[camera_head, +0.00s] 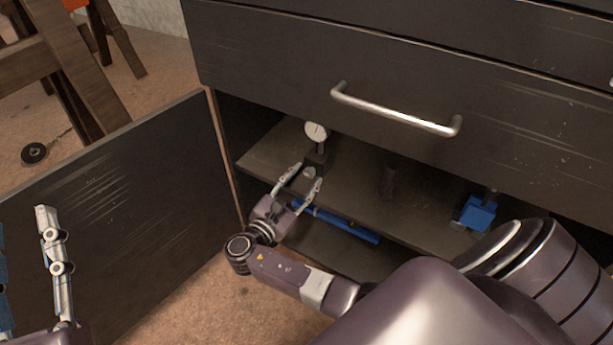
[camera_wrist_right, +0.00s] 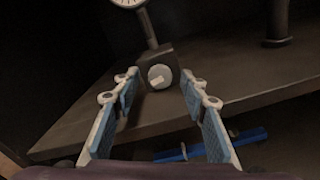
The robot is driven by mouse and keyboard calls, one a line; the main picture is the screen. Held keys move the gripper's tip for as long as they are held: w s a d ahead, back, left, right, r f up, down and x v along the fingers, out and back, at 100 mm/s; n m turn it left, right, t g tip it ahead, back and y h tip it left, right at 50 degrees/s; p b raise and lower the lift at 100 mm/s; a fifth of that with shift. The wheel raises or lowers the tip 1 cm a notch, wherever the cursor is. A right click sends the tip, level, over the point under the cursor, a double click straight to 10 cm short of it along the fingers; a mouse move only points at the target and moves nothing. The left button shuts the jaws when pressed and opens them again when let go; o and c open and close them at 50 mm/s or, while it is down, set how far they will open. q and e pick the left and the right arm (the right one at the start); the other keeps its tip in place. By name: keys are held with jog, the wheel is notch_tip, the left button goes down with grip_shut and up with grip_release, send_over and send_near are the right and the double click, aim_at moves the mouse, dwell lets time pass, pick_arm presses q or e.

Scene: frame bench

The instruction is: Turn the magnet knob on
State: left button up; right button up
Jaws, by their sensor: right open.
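A magnetic base (camera_head: 317,158) with a dial gauge (camera_head: 316,131) on a post stands on the cabinet shelf. Its round, light knob (camera_wrist_right: 160,76) faces me in the right wrist view; it also shows in the head view (camera_head: 309,172). My right gripper (camera_head: 307,175) is open. In the right wrist view its fingertips (camera_wrist_right: 160,82) lie to either side of the knob, with a gap on both sides. Whether they reach the knob's depth is hard to tell. My left gripper (camera_head: 24,220) is partly in the head view at the lower left, with its fingers apart.
The cabinet shelf (camera_head: 355,190) also holds a dark cylinder (camera_head: 388,181) and a blue vise-like tool (camera_head: 477,212). A blue bar (camera_head: 340,222) lies below the shelf edge. A drawer with a metal handle (camera_head: 395,112) is above. The open door (camera_head: 130,200) stands at the left.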

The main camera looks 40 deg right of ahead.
jog(key=v, duration=1)
jog(key=shift+s+a, duration=0.2)
jog(key=shift+a, duration=0.15)
